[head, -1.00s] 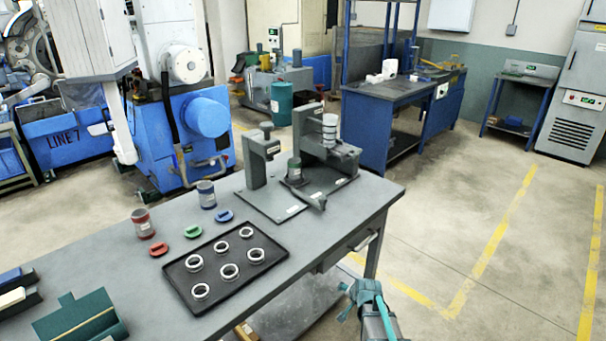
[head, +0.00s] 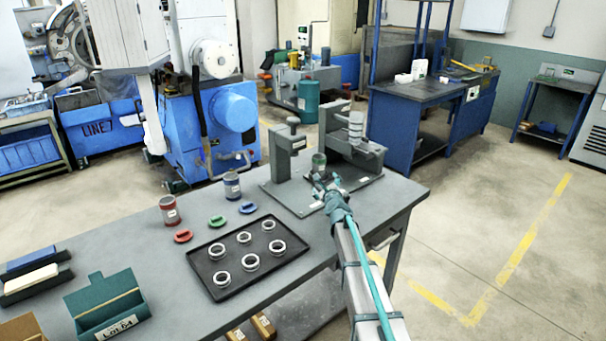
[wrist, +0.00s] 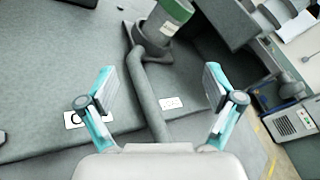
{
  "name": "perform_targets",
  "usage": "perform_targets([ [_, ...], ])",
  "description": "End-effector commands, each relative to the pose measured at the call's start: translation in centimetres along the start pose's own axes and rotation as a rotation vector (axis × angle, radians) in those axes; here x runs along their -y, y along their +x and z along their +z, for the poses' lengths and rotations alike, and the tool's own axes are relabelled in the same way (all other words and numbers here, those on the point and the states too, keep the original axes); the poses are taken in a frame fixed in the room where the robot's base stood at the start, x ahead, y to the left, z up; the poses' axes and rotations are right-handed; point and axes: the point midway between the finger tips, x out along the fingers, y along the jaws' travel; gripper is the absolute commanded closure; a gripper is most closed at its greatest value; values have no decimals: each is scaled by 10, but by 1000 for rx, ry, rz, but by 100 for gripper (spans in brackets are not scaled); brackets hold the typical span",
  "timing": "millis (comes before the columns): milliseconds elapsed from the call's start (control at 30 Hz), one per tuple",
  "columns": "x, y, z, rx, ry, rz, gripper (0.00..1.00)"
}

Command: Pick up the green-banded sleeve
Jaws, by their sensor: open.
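The green-banded sleeve (head: 319,162) stands on the grey fixture plate (head: 291,203) at the back right of the bench, in front of the fixture's uprights. In the wrist view the sleeve (wrist: 163,25) is grey with a green band around its upper part, at the top centre, and its top is cut off by the frame edge. The sleeve lies beyond the fingertips. In the head view my gripper (head: 324,184) is just in front of the sleeve and partly covers its lower part.
A grey bar runs across the plate in the wrist view (wrist: 152,95). Red-banded (head: 170,213) and blue-banded (head: 232,186) sleeves and a black ring tray (head: 214,290) are to the left.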

Motion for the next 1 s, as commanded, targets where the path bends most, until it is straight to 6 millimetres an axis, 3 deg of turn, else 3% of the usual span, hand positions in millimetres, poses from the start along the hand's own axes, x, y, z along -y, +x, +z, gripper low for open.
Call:
perform_targets([
  [33,-9,30,2,20,150,-23,9],
  [100,-12,48,4,45,338,-64,9],
  [300,-6,65,3,96,618,-154,9],
  [467,-1,75,6,106,662,-170,9],
  [733,8,112,8,105,658,-168,9],
  [1000,14,131,9,104,656,-168,9],
])
